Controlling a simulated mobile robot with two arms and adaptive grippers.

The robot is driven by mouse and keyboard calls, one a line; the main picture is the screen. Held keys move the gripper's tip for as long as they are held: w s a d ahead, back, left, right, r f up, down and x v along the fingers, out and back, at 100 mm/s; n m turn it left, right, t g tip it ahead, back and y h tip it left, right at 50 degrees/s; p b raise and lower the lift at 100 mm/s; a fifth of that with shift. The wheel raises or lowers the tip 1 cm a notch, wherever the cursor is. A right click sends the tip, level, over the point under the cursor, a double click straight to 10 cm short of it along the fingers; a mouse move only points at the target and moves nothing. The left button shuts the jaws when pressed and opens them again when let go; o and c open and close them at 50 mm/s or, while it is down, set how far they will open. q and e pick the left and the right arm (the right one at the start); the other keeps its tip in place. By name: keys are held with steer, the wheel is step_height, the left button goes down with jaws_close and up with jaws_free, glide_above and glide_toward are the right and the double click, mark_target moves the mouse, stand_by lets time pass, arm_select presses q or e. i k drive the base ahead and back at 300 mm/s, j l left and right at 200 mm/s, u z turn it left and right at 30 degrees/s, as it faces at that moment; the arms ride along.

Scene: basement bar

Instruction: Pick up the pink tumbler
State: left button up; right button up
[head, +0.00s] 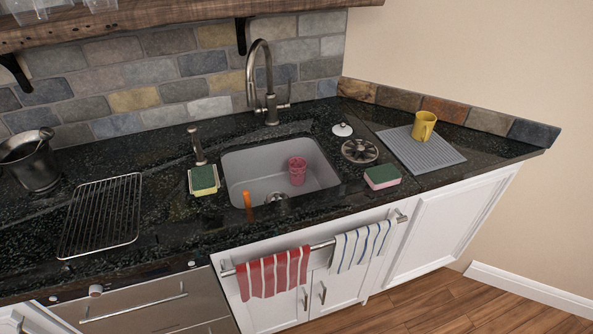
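The pink tumbler (297,171) stands inside the grey sink basin (260,163), toward its right side and close to the back wall. It looks upright and its open top faces up. Neither of my grippers shows in the head view, so their positions relative to the tumbler cannot be seen.
A tall faucet (268,85) rises behind the sink. An orange-handled tool (248,205) leans at the sink's front edge. Sponges (204,180) (382,176), a sink strainer (360,151), a yellow mug (424,125) on a grey mat (440,158), a wire rack (85,232) and a dark bucket (35,168) surround it.

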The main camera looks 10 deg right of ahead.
mark_target(298, 165)
steer(key=i+l+u, duration=0.2)
steer(key=i+u, duration=0.15)
steer(key=i, duration=0.15)
steer(key=i+l+u, duration=0.4)
steer(key=i+j, duration=0.05)
